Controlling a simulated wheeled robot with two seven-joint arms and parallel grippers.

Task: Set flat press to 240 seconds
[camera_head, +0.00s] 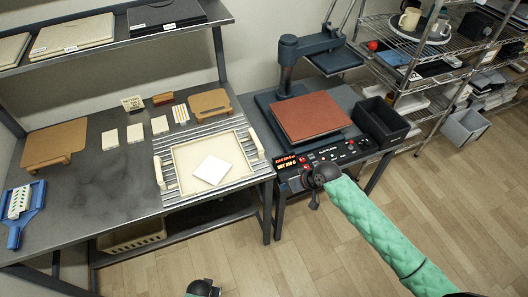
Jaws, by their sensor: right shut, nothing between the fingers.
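The flat press (289,84) stands on a dark table right of the workbench, its upper head swung aside behind the red-brown pad (311,117). Its front control panel (352,151) has several small buttons and a lit display (285,169) with red and orange digits, too small to read surely. My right gripper (315,197) is shut and empty, at the panel's front edge just right of the display. It hides part of the panel; I cannot tell whether it touches a button. My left gripper (203,287) shows only partly at the bottom edge, away from the press; its fingers are unclear.
A black open bin (381,122) stands right of the pad. The workbench (95,180) at left holds a tray (178,172) with a white tile, wooden stands and small cards. A wire shelf (420,80) with mugs stands at right. The wooden floor (430,205) in front is clear.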

